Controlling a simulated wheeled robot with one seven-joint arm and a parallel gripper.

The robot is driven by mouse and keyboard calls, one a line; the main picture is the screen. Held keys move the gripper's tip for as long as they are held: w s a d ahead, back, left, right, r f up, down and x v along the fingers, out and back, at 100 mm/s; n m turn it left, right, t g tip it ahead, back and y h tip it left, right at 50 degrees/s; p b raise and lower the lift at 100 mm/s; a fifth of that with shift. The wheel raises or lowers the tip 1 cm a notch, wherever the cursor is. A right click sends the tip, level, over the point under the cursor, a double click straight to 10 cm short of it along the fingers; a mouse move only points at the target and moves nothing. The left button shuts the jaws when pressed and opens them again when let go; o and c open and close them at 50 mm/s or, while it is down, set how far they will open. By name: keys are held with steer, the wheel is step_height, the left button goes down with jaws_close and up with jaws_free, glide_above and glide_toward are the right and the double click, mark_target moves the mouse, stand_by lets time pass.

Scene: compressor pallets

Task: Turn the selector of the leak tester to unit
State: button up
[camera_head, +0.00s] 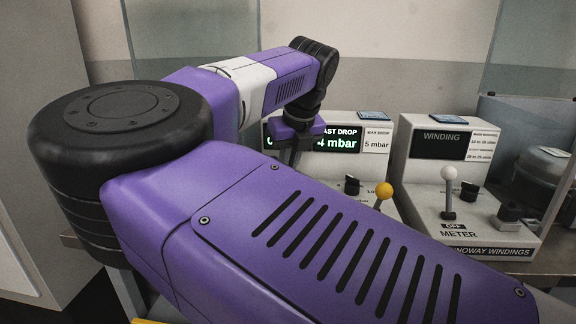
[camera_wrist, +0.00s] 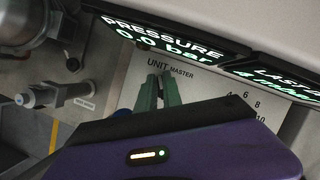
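The leak tester (camera_head: 374,156) stands behind my arm in the head view, its left part hidden. In the wrist view its pale panel (camera_wrist: 205,83) carries the printed words UNIT and MASTER side by side. My gripper (camera_wrist: 161,78) points at the panel just below these words, its two green fingers close together. The selector itself cannot be made out; the fingers and gripper body cover the area under the labels, so its setting and any contact are hidden. Whether the fingers hold anything is unclear.
The tester's pressure display (camera_wrist: 160,42) reads 0.0 bar. A yellow-knobbed lever (camera_head: 384,190) rises on the tester's right. The winding meter (camera_head: 466,215), with a white-knobbed lever (camera_head: 449,174), stands to its right. A grey metal fitting (camera_wrist: 50,95) lies left of the panel.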

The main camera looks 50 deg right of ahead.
steer(key=o, duration=0.4)
steer(key=shift+c, duration=0.2)
steer(key=p+v, duration=0.1)
steer(key=v, duration=0.6)
steer(key=shift+r, duration=0.35)
steer(key=shift+s, duration=0.15)
